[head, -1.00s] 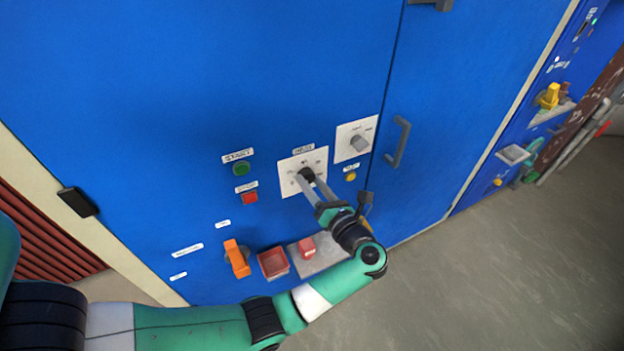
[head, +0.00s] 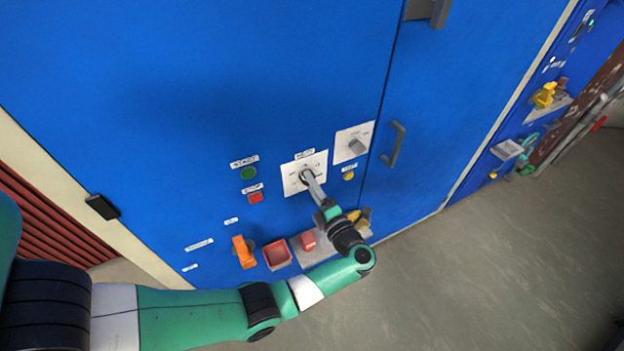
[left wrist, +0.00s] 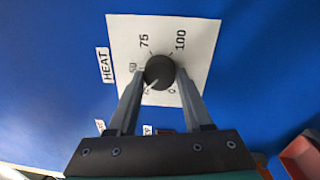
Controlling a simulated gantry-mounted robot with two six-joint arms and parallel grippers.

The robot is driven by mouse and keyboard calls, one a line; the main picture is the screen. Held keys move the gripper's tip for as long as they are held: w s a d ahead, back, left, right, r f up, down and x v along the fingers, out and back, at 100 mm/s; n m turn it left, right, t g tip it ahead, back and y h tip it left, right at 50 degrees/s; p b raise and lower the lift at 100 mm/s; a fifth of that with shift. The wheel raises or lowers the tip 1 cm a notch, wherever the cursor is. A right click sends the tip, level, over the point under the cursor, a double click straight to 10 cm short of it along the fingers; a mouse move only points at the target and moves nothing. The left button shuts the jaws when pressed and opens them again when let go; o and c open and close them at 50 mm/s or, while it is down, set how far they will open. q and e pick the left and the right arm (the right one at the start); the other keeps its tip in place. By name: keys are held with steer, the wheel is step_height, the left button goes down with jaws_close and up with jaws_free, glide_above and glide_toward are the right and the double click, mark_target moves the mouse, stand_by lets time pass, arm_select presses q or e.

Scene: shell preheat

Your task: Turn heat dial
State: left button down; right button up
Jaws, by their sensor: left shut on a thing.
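The heat dial (left wrist: 159,72) is a round dark knob on a white plate (left wrist: 202,35) marked with numbers, 75 and 100 among them, beside a HEAT label (left wrist: 104,65). In the head view the plate (head: 318,162) sits on the blue cabinet front, and the gripper partly covers the dial. My left gripper (head: 307,178) is shut on the dial, with one finger on each side of it in the left wrist view (left wrist: 160,80). A pale line on the knob slants toward the lower left. My right gripper is not in view.
A second white plate with a grey knob (head: 357,146) is just right of the dial. A green button (head: 248,174) and a red button (head: 255,197) are to its left. An orange handle (head: 243,252) and red tray (head: 277,254) are below. A door handle (head: 393,144) is further right.

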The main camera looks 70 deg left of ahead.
arm_select(q)
steer(key=shift+r+m+t+p, duration=0.1)
steer(key=shift+m+t+p, duration=0.4)
steer(key=shift+m+p, duration=3.4)
steer(key=m+b, duration=0.2)
steer(key=shift+m, duration=0.4)
steer(key=shift+c, duration=1.6)
jaws_free()
steer(key=d+b, duration=0.1)
steer(key=d, duration=1)
steer(key=shift+d+f+b, duration=0.3)
steer(key=shift+f, duration=0.1)
